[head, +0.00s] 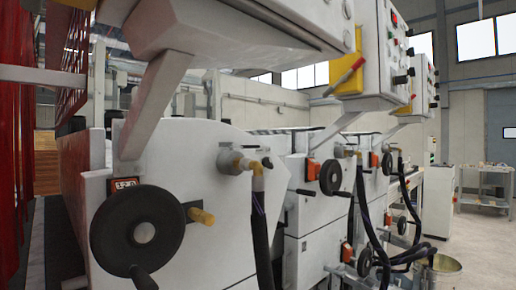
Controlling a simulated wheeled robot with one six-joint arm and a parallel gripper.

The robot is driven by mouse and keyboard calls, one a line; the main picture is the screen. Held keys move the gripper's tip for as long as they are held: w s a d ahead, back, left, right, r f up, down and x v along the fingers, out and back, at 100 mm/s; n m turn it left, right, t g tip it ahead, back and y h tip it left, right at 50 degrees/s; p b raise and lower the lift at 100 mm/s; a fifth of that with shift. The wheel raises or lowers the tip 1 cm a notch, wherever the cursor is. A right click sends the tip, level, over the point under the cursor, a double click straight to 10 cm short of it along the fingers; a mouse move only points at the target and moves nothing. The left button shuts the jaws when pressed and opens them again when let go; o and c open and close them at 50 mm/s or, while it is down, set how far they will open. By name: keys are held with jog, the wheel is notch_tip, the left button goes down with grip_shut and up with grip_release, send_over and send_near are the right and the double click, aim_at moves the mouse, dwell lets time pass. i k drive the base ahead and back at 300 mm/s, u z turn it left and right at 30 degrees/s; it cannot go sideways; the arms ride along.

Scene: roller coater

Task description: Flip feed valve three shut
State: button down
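Several coating stations stand in a row, each with a hose fitting on its side that looks like a feed valve. The nearest fitting (236,162) has a small dark lever (267,162) and a black hose (260,225) hanging from it. A second similar fitting (341,152) sits on the station behind. A third fitting (388,148) is farther back, small and partly crowded by hoses. No readable number marks which is valve three, and the far levers' positions are too small to tell. My gripper is not in view.
A large black handwheel (137,231) and a yellow-brown knob (201,216) stick out from the nearest station. Control boxes (392,50) overhang the row. Black hoses (362,215) droop to a metal bucket (440,276). Open floor (480,245) lies at the right, before a workbench (487,185).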

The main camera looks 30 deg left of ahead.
aim_at(251, 147)
jog(key=k, duration=0.9)
jog(key=u, duration=0.5)
jog(key=i, duration=1)
